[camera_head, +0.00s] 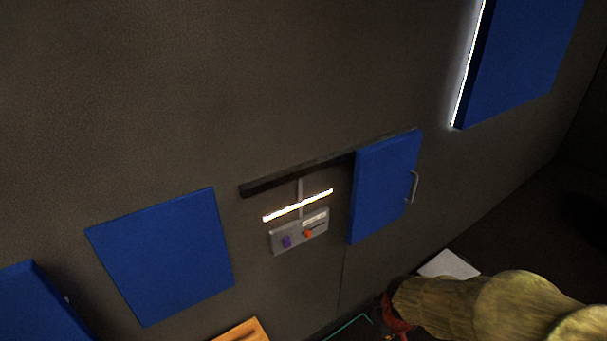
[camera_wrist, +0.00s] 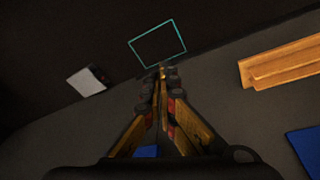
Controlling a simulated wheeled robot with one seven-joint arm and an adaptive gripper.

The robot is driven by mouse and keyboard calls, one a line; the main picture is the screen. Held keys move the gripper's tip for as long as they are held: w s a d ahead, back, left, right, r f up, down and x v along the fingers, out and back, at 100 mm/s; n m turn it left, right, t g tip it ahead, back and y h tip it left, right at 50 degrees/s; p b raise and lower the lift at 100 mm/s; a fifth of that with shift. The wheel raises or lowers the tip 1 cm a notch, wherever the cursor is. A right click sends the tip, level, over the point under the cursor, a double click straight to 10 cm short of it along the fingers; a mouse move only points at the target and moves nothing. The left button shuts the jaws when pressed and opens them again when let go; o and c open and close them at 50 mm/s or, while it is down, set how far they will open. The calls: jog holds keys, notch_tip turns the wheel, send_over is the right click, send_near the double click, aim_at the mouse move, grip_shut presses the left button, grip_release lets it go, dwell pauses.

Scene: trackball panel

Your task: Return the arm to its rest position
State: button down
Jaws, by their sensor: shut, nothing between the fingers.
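My arm, yellowish and thick, enters the head view from the lower right corner. At its end, the dark red part of my gripper (camera_head: 395,318) shows low in the picture, below the blue door, and its fingertips are hard to make out there. In the wrist view my gripper (camera_wrist: 162,82) has its two orange-brown fingers brought together at the tips. It is shut and empty. The fingers point toward a teal rectangular outline (camera_wrist: 158,45), which is partly cut off in the head view (camera_head: 350,325).
A grey control panel (camera_head: 299,232) with a purple and an orange-red control is on the wall. Beside it is a blue door (camera_head: 383,188) with a handle (camera_head: 413,187). A white box (camera_head: 448,265) is near my arm. A wooden shelf (camera_wrist: 280,66) is at right in the wrist view.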

jog(key=s+r+m+t, duration=0.1)
jog(key=s+r, duration=0.5)
jog(key=r, duration=0.5)
jog(key=s+a+r+t, duration=0.1)
jog(key=s+r+t, duration=0.1)
jog(key=s+r, duration=0.4)
notch_tip(320, 180, up, 5)
jog(key=shift+a+r+m+y, duration=0.2)
jog(key=shift+a+m+y, duration=0.05)
jog(key=shift+m+y, duration=0.15)
